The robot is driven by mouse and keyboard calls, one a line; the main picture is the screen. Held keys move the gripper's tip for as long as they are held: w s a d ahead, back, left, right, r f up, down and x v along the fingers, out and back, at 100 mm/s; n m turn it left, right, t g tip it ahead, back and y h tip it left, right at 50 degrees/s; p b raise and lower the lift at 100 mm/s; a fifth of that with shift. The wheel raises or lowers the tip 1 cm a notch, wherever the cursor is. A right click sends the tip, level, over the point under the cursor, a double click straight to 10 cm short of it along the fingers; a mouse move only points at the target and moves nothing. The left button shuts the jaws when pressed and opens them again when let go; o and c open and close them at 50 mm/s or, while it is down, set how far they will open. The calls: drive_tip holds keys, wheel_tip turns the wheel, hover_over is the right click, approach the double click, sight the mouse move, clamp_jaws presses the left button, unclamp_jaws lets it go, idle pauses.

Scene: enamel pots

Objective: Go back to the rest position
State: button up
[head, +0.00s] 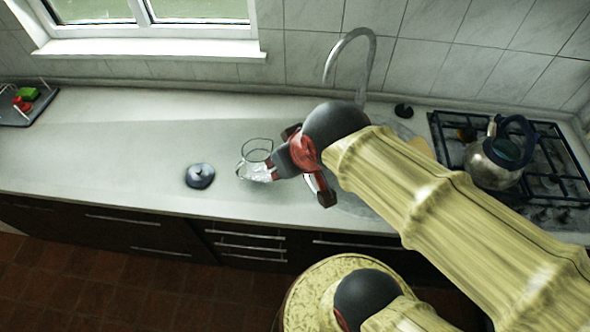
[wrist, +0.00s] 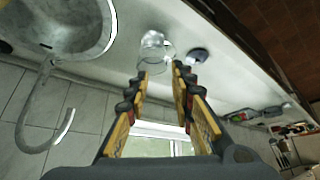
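My gripper (head: 300,160) is over the counter (head: 110,140), to the right of a clear glass jug (head: 256,152). In the wrist view my gripper (wrist: 160,72) has its two fingers spread apart with nothing held between them. The jug (wrist: 153,45) shows beyond the fingertips there, standing apart from them as far as I can tell. My forearm covers part of the sink in the head view.
A small dark lid-like object (head: 200,175) sits left of the jug. The sink tap (head: 352,60) rises behind my arm. A kettle (head: 495,160) stands on the gas hob (head: 550,185) at right. A dark board (head: 28,105) with vegetables lies far left. The left counter is mostly clear.

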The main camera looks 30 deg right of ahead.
drive_tip(key=shift+g, duration=0.4)
drive_tip(key=s, duration=0.1)
drive_tip(key=s+r, duration=0.1)
drive_tip(key=s, duration=0.2)
drive_tip(key=shift+d+r, duration=0.2)
drive_tip(key=shift+r, duration=0.1)
wheel_tip(320, 180, down, 2)
drive_tip(key=b, duration=0.2)
drive_tip(key=shift+f+b, duration=0.25)
drive_tip(key=shift+b, duration=0.05)
